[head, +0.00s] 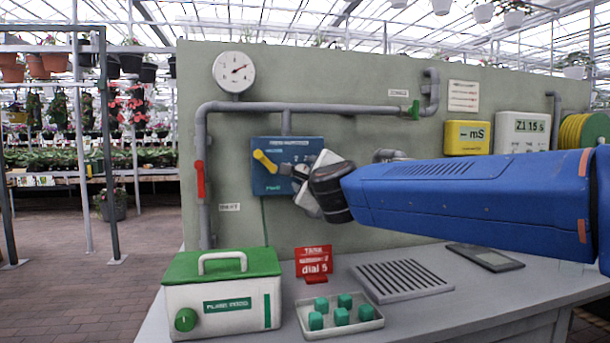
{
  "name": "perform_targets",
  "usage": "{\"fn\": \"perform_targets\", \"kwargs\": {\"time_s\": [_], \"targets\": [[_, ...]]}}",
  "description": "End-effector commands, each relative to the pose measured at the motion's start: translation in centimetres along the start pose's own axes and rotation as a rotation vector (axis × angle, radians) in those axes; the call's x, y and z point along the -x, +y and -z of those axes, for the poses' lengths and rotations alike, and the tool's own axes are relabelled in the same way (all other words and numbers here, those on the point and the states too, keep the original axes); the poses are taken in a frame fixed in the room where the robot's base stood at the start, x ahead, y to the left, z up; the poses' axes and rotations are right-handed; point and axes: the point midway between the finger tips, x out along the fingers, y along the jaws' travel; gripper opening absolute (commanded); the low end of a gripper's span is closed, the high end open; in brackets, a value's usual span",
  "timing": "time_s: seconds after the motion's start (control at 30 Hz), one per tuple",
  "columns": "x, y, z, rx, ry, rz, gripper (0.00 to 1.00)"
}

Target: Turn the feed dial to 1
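The blue panel (264,184) on the green wall carries white lettering, and digits that look like 2 and 3 near its top right. A yellow pointer or handle (265,161) sits at its left, slanting up to the left. Grey parts beside it may be the feed dial's body or my fingers; I cannot tell which. My gripper (299,173) is at the right side of the panel, close in front of it, and covers much of the dial area. Its fingertips are too small and hidden to show whether they are open, shut or touching the dial.
On the bench stand a green-lidded box (222,290) with a green knob, a tray (363,325) of green cubes and a grey grate (401,280). Grey pipes (300,107) and a red lever (199,180) surround the panel.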

Motion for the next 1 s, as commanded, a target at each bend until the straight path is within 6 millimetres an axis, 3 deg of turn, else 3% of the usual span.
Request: {"fn": "perform_targets", "kwargs": {"time_s": [0.37,0.53,1.0], "targets": [[-0.37,-0.03,-0.01,0.000,0.000,0.000,0.49],[-0.37,-0.02,-0.01,0.000,0.000,0.000,0.10],[-0.36,0.01,-0.01,0.094,0.000,0.000,0.10]]}}
